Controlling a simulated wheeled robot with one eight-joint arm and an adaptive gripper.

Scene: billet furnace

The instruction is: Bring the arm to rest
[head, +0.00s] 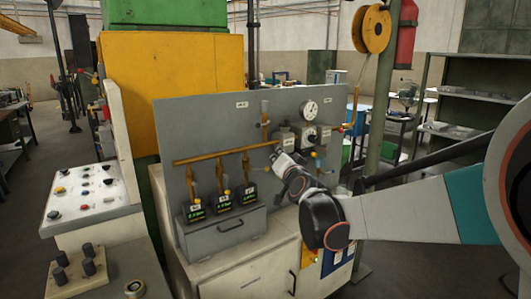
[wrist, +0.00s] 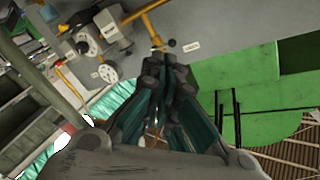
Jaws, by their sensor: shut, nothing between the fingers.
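My arm (head: 410,215) reaches in from the right in the head view and bends at a dark joint (head: 325,220). From there it runs up and away toward the grey gauge panel (head: 230,120). In the wrist view my gripper (wrist: 168,68) has its dark and teal fingers together with nothing between them. Its tips overlap the lower edge of the panel in that view. I cannot tell whether they touch it. In the head view the fingertips are too small and partly hidden to make out.
The panel carries a round dial (head: 309,109), an orange pipe (head: 222,152) and several black-based valves (head: 223,200). A button console (head: 88,198) stands at the left. A green post (head: 382,100) with an orange reel (head: 371,30) stands behind my arm. Shelving (head: 470,95) is at the right.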

